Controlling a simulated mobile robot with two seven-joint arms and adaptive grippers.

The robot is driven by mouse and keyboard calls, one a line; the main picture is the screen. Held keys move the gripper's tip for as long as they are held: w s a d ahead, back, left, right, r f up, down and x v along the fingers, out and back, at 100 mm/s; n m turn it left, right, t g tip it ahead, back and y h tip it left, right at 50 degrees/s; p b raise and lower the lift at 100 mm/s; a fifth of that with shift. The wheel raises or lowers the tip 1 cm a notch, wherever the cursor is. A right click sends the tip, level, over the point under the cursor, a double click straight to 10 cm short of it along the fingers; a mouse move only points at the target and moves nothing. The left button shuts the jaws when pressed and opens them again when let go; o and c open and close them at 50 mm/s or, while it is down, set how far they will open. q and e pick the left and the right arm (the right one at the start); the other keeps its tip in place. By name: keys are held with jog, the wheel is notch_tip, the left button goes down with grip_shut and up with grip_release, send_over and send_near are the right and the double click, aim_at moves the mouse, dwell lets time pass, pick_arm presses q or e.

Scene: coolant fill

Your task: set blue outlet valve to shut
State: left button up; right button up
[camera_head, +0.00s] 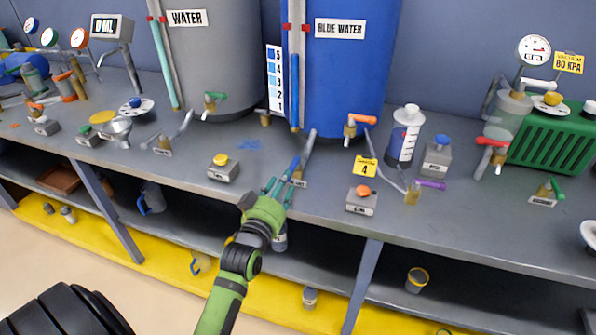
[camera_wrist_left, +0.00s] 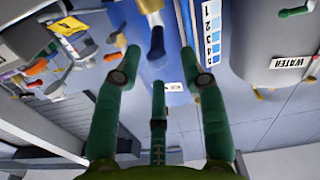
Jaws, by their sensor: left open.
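The blue valve handle (camera_head: 294,167) is on a small outlet at the bench front, below the large blue tank (camera_head: 345,75). A pale pipe rises behind it toward the tank. In the left wrist view the blue handle (camera_wrist_left: 156,42) hangs from a brass body (camera_wrist_left: 151,6) and lies between the spread fingers, apart from them in the picture. My left gripper (camera_head: 280,187) is open at the bench edge, with its green fingers pointing at the valve; it also shows in the left wrist view (camera_wrist_left: 158,80). The valve's small label is partly hidden. My right gripper is not in view.
An orange-handled tap (camera_head: 360,120) is on the blue tank. A yellow-button box (camera_head: 222,168) stands left of the gripper and an orange-button box (camera_head: 362,199) right of it. The grey water tank (camera_head: 215,60) stands at the back left. A shelf runs below the bench.

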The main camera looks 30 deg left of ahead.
aim_at(292, 171)
pick_arm(q)
jog(key=x, duration=0.4)
jog(key=shift+d, duration=0.1)
jog(key=shift+w, duration=0.25)
jog(key=shift+w+f, duration=0.1)
grip_shut()
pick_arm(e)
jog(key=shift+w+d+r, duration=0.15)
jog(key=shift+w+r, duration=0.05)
pick_arm(q)
jog(key=shift+a+h, duration=0.2)
jog(key=shift+h, duration=0.1)
